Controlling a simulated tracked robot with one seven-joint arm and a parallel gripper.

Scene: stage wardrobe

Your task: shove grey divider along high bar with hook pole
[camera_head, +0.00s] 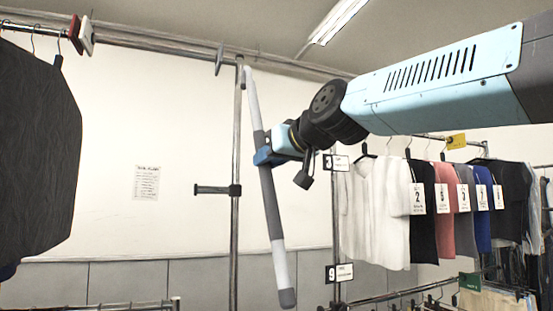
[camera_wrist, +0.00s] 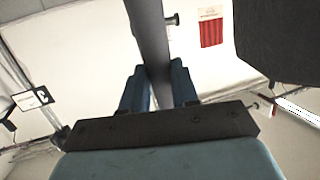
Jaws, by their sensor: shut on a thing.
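The high bar (camera_head: 150,40) runs along the top of the head view. A grey divider (camera_head: 219,60) hangs on it, a little left of the upright post's top. The hook pole (camera_head: 277,235), grey and white, leans with its upper end near that post, just below the bar and right of the divider. In the wrist view the dark pole (camera_wrist: 148,35) passes between the two blue fingers (camera_wrist: 158,88).
A dark garment (camera_head: 38,145) hangs at the far left, beside a red divider (camera_head: 75,34) and a white divider (camera_head: 87,36). A metal upright post (camera_head: 235,230) with a short side arm (camera_head: 212,190) stands behind the pole. Numbered garments (camera_head: 375,210) hang at right.

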